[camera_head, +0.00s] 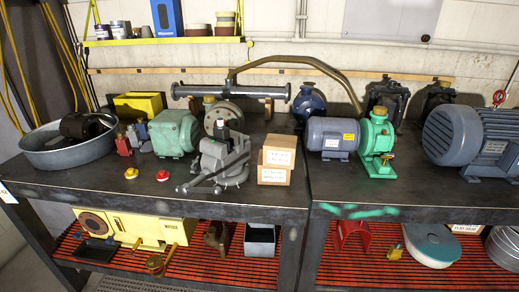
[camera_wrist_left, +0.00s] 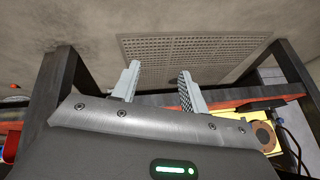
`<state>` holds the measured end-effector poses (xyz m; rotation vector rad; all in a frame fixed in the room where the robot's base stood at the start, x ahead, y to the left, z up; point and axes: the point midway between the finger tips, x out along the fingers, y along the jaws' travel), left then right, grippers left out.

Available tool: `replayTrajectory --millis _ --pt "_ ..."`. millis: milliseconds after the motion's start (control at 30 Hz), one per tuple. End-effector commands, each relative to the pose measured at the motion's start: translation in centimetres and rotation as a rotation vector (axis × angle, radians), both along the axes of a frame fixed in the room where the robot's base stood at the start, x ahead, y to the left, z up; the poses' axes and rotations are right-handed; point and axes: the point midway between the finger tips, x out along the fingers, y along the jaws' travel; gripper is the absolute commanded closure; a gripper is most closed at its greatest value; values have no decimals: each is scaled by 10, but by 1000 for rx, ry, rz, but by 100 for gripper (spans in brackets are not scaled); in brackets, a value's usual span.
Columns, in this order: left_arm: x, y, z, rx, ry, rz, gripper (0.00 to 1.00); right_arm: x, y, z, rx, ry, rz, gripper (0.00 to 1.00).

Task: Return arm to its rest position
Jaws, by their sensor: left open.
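My left gripper (camera_wrist_left: 158,86) shows in the left wrist view. Its two pale fingers are spread apart, with nothing between them. It is below or in front of the workbench, with a perforated floor panel (camera_wrist_left: 190,55) beyond the fingertips. Neither arm nor gripper appears in the head view. A grey-blue motor with a yellow tag (camera_head: 330,133) is joined to a green pump (camera_head: 377,140) on the bench. A large grey motor (camera_head: 455,135) stands at the right. My right gripper is not seen.
The dark workbench (camera_head: 130,187) holds a metal basin (camera_head: 65,155), a vise (camera_head: 222,160) and stacked cardboard boxes (camera_head: 276,165). Its front edge is partly bare. The red lower shelf (camera_head: 190,268) holds a yellow machine (camera_head: 135,229). Dark bench legs (camera_wrist_left: 60,85) flank my left gripper.

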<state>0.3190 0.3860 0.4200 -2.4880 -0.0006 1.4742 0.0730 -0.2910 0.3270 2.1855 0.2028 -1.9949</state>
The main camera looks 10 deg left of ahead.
Motion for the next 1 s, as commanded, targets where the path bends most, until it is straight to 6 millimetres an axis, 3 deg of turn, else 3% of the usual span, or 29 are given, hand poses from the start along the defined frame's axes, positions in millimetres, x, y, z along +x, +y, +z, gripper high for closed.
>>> replayTrajectory --millis 33,200,300,400,500,600,1000 --pt "-36 -12 -28 -13 66 -7 56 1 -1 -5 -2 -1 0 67" --pt "-142 -47 -83 -53 249 -27 56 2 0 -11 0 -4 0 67" --pt "-192 -65 -101 -71 338 -32 56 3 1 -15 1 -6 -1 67" --pt "-225 -80 -110 -86 394 -36 56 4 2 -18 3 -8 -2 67" --pt "-240 -95 -115 -103 413 -40 56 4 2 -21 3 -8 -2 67" --pt "-246 -98 -116 -106 420 -39 56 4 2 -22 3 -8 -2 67" --pt "-246 -97 -115 -106 420 -39 56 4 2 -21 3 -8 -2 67"
